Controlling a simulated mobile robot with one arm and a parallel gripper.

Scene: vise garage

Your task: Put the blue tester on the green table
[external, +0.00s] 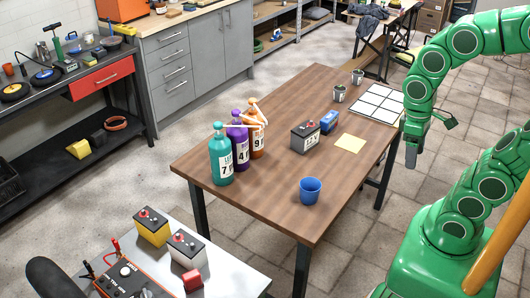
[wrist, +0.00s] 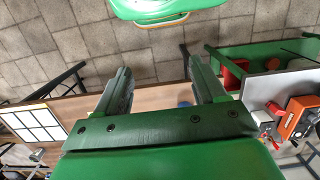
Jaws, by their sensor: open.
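A small blue box (external: 329,122), which looks like the blue tester, sits on the wooden table (external: 262,176) just behind a dark grey battery (external: 305,138). In the external view my gripper (external: 411,158) hangs pointing down beyond the table's right edge, well apart from the blue box. In the wrist view my gripper (wrist: 160,76) has its two fingers spread with nothing between them. The blue box cannot be made out in the wrist view.
Several spray bottles (external: 221,160), a blue cup (external: 310,190), a yellow note (external: 350,143), two small cans (external: 339,93) and a white-panelled tray (external: 375,103) share the wooden table. A grey-topped table (external: 222,270) at lower left holds batteries and an orange charger (external: 130,283).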

